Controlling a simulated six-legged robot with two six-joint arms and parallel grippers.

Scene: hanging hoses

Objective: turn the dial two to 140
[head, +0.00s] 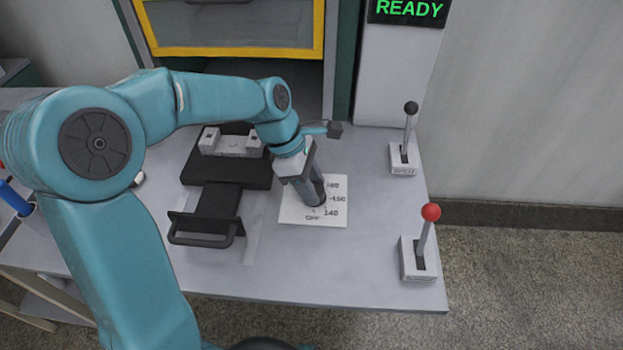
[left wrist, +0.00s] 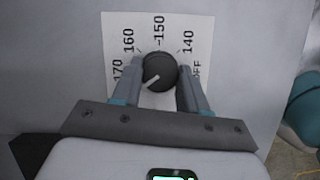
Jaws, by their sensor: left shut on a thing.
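The dial (left wrist: 160,70) is a dark round knob on a white plate (left wrist: 193,28) printed 170, 160, 150, 140 and OFF. A white line on the knob slants to the lower left in the left wrist view, away from the 140 mark at the upper right. My left gripper (head: 316,198) points down over the plate (head: 294,211) and hides most of the knob in the head view. In the left wrist view its fingers stand on either side of the knob, shut on it. My right gripper is not in view.
A black fixture with a handle (head: 200,238) lies left of the plate. At the right stand a black-knobbed lever (head: 408,130) and a red-knobbed lever (head: 426,235). A yellow-framed window (head: 235,52) and a READY display (head: 408,10) are behind. The table front is clear.

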